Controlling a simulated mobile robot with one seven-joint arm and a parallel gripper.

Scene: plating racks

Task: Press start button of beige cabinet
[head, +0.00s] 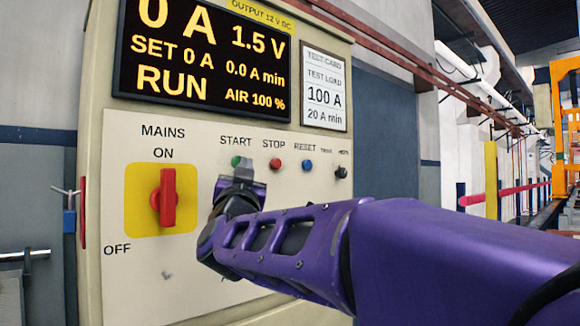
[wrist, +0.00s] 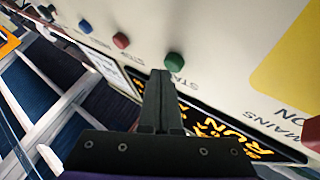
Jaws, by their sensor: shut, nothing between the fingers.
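The beige cabinet (head: 118,250) fills the left and middle of the head view. Its green START button (head: 236,161) is partly hidden by my gripper; it shows clearly in the wrist view (wrist: 174,60). My gripper (head: 243,170) is shut and empty, its tips just below the START button in the head view. In the wrist view the closed fingertips (wrist: 162,75) lie right beside the button; I cannot tell whether they touch it. The lit display (head: 205,55) reads RUN, 0 A, 1.5 V and AIR 100 %.
Right of START are the red STOP button (head: 275,163), the blue RESET button (head: 307,165) and a black knob (head: 342,172). The red MAINS switch (head: 167,197) stands upright at ON on a yellow plate. A test card (head: 324,92) hangs above the buttons.

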